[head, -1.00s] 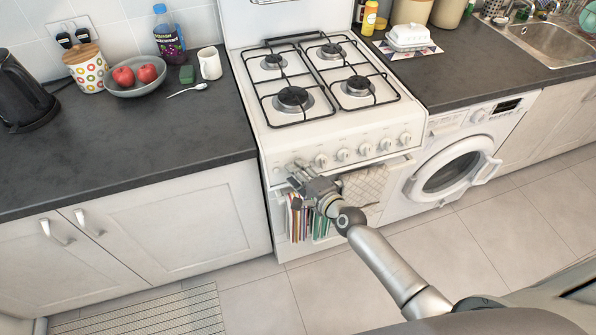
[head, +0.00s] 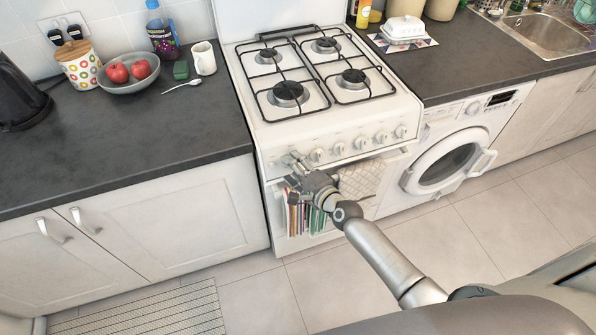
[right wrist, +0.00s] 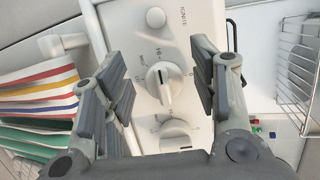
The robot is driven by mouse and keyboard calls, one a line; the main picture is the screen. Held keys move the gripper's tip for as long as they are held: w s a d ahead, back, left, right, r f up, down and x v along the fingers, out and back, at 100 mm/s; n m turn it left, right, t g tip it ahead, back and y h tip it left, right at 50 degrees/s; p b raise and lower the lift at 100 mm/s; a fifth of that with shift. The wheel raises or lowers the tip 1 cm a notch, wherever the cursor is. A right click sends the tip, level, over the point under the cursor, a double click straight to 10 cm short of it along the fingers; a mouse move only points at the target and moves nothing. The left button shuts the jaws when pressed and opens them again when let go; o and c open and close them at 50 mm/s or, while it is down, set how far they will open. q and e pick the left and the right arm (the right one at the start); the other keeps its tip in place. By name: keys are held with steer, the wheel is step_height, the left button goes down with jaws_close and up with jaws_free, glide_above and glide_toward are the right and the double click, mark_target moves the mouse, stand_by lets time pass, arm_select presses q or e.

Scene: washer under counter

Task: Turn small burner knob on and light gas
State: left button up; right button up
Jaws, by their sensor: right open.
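The white cooker (head: 345,125) carries a row of round control knobs (head: 338,149) along its front panel. In the right wrist view, one white knob (right wrist: 163,80) with a raised grip lies between my two spread fingers, with no visible contact. A second knob (right wrist: 178,135) is just below it, partly hidden by my gripper. A small round button (right wrist: 155,17) is above, near the word IGNITE. My right gripper (head: 292,164) is open at the left end of the panel and hides part of it. No flame shows at the burners (head: 288,92). My left gripper is out of view.
A washing machine (head: 450,160) stands to the cooker's right. A dark counter with a fruit bowl (head: 130,80) is to the left.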

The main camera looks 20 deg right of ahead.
steer(key=v, duration=1.2)
steer(key=shift+w, duration=0.1)
jaws_close()
stand_by(1.3)
